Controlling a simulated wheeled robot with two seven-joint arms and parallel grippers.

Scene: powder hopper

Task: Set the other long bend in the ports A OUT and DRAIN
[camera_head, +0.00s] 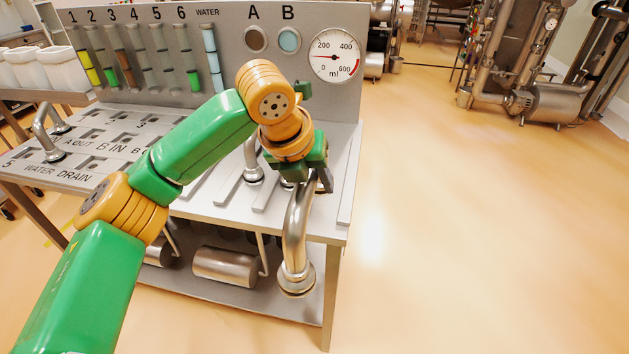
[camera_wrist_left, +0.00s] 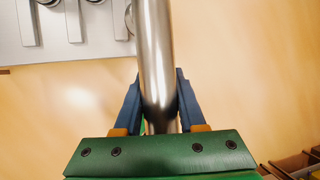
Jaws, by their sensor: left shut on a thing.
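My left gripper (camera_head: 316,178) is shut on a long steel bend (camera_head: 297,225), beyond the table's front right corner. The bend hangs with a flanged end pointing down. In the left wrist view, the blue fingers (camera_wrist_left: 160,100) clamp the bend's tube (camera_wrist_left: 156,50) from both sides. The port panel (camera_head: 115,160) lies at the left of the table, with A OUT and DRAIN labels readable. My left forearm crosses in front and hides part of the panel. Another steel bend (camera_head: 43,130) stands at the panel's left end; its exact ports I cannot tell. My right gripper is not in view.
A further steel bend (camera_head: 251,160) stands in the slotted rack (camera_head: 225,202), partly behind my arm. A back panel (camera_head: 229,75) carries tubes, the A and B windows and a gauge (camera_head: 334,56). White bins (camera_head: 35,67) stand at left.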

